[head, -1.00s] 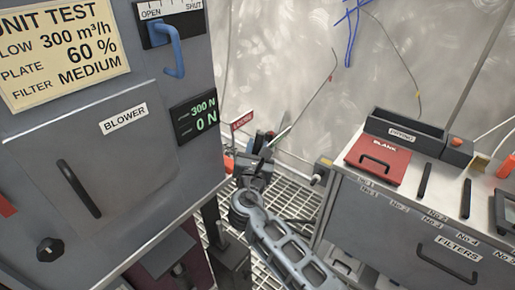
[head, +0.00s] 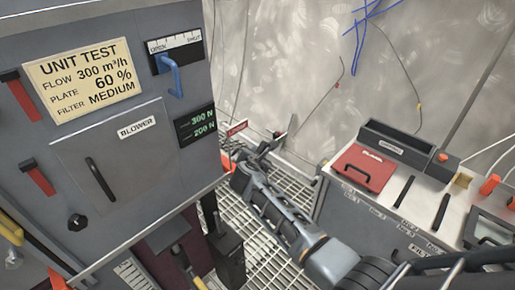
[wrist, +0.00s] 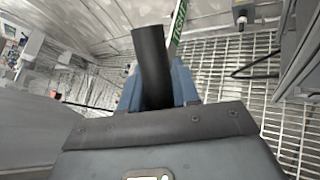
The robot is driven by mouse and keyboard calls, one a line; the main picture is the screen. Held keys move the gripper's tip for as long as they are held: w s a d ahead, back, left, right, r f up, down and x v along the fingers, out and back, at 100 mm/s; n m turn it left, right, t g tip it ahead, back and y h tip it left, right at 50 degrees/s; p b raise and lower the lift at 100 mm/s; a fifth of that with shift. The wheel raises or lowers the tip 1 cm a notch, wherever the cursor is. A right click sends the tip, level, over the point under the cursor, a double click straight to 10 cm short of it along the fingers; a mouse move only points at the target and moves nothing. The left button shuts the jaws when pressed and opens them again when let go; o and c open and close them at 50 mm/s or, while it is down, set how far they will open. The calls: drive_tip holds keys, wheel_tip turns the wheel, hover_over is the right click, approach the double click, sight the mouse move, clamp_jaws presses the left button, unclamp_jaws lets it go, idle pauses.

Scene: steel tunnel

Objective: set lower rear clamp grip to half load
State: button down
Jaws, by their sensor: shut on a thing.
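My gripper (wrist: 156,85) shows in the wrist view with its blue fingers shut on a dark cylindrical clamp grip (wrist: 150,55). The grip stands up between the fingers and leans slightly left. A green strip with pale lettering (wrist: 178,25) is just behind it. In the head view my arm reaches toward the floor behind the blower cabinet, where small dark parts and a red tag (head: 236,129) show; the grip itself is not clear there. The load display (head: 196,125) on the cabinet side reads 300 N above and 200 N below.
The blower cabinet (head: 105,150) stands at left, with a blue lever (head: 176,80) on an OPEN–SHUT plate. A filter cabinet (head: 350,205) stands at right, with a red BLANK plate (head: 364,168) on top. Grating floor (head: 270,260) lies between them, with a crinkled pale wall behind.

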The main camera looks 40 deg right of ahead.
drive_tip(key=shift+f, duration=0.15)
drive_tip(key=shift+d, duration=0.1)
drive_tip(key=c, duration=0.9)
unclamp_jaws()
drive_tip(key=v, duration=0.8)
drive_tip(key=shift+p, duration=0.4)
drive_tip(key=shift+d, duration=0.1)
drive_tip(key=shift+c, duration=0.5)
